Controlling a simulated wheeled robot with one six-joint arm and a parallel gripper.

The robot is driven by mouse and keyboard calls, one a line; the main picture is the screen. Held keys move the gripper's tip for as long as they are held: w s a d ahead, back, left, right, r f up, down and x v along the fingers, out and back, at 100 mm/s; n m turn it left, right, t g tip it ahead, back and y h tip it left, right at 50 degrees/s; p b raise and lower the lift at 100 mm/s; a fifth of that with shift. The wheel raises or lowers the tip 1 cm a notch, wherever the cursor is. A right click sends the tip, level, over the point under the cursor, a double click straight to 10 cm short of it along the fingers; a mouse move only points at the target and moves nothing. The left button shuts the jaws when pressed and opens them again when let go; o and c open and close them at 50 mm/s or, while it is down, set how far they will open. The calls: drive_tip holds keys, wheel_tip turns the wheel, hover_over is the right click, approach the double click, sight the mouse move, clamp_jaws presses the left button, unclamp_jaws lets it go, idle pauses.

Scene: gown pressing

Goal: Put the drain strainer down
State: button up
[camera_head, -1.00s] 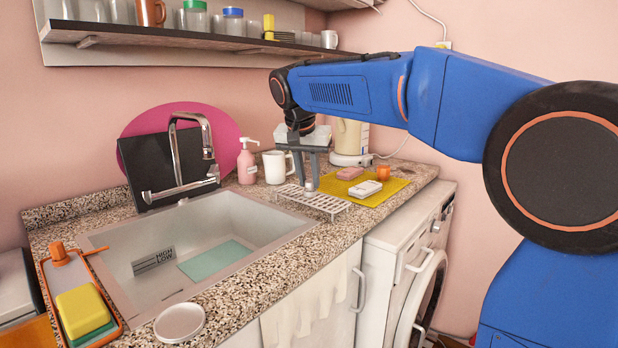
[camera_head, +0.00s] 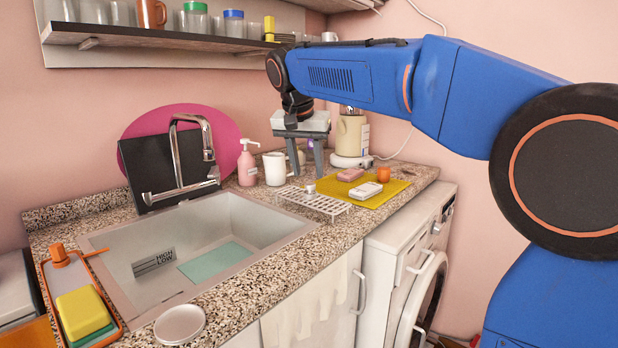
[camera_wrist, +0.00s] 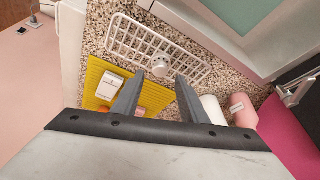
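The drain strainer (camera_head: 310,188) is a small grey-white round piece. It sits on the white wire rack (camera_head: 322,204), near the rack's back edge by the yellow mat. In the wrist view the strainer (camera_wrist: 161,65) lies just beyond and between my fingertips, with the rack (camera_wrist: 122,35) under it. My gripper (camera_head: 306,175) is open and empty, pointing down a little above and behind the strainer. Its two fingers (camera_wrist: 159,77) stand apart and neither appears to touch it.
A yellow mat (camera_head: 375,201) holds a white box (camera_head: 365,191), a pink block (camera_head: 350,174) and an orange cup (camera_head: 383,174). A white mug (camera_head: 275,168) and pink pump bottle (camera_head: 247,165) stand left of my gripper. The sink (camera_head: 225,223) lies further left; a kettle (camera_head: 351,138) stands behind.

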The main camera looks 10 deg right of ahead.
drive_tip(key=v, duration=0.8)
drive_tip(key=s+d+f+n+y, duration=0.1)
drive_tip(key=s+d+f+n, duration=0.1)
drive_tip(key=s+d+f, duration=0.45)
drive_tip(key=s+d+f+n, duration=0.2)
drive_tip(key=s+d+f, duration=0.1)
drive_tip(key=s+f, duration=0.65)
drive_tip(key=s+d+f+n+t+y, duration=0.1)
drive_tip(key=s+d+f+n, duration=0.1)
drive_tip(key=s+f, duration=1.4)
drive_tip(key=shift+s+d+f, duration=0.3)
drive_tip(key=shift+d+f, duration=0.15)
drive_tip(key=shift+f, duration=0.55)
